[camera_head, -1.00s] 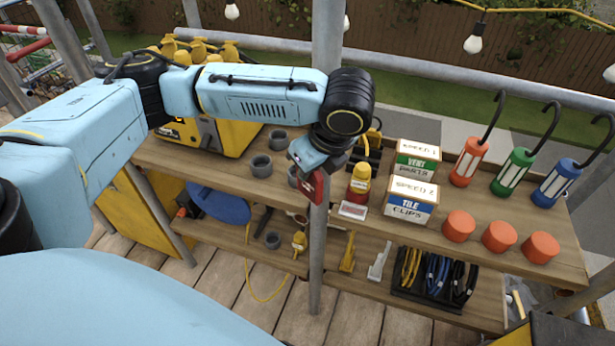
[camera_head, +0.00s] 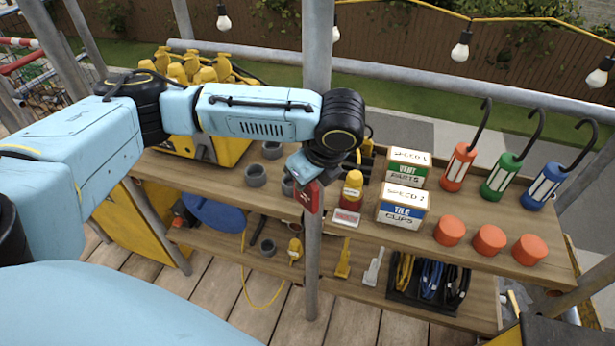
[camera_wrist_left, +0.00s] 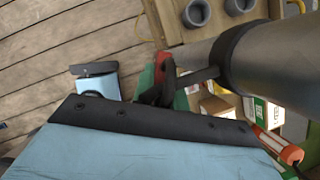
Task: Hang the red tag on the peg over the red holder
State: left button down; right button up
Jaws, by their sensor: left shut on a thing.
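My left gripper (camera_head: 302,174) is shut on the red tag (camera_head: 309,196), which hangs from the jaws in front of the grey upright pole (camera_head: 316,250). In the left wrist view a red piece (camera_wrist_left: 160,62), probably the tag, shows beside dark finger parts, partly hidden. A dark peg-like arm (camera_wrist_left: 197,77) reaches from a black band (camera_wrist_left: 236,58) on the pole towards it. I cannot tell whether they touch. A small red-and-white block (camera_head: 346,218) lies on the shelf right of the tag. I cannot tell which thing is the red holder. My right gripper is not in view.
A yellow-topped red bottle (camera_head: 351,190) and boxes (camera_head: 403,205) stand close right of the pole. Hooked red (camera_head: 458,166), green (camera_head: 502,175) and blue (camera_head: 545,185) lamps stand further right, behind orange cups (camera_head: 489,240). Grey cups (camera_head: 256,175) stand left.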

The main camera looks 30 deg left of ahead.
pick_arm(q)
jog(key=shift+a, duration=0.2)
jog(key=c, duration=1.3)
grip_release()
jog(key=shift+w, duration=0.15)
jog(key=shift+c, duration=0.2)
jog(key=shift+s+a, duration=0.15)
jog(key=shift+s, duration=0.05)
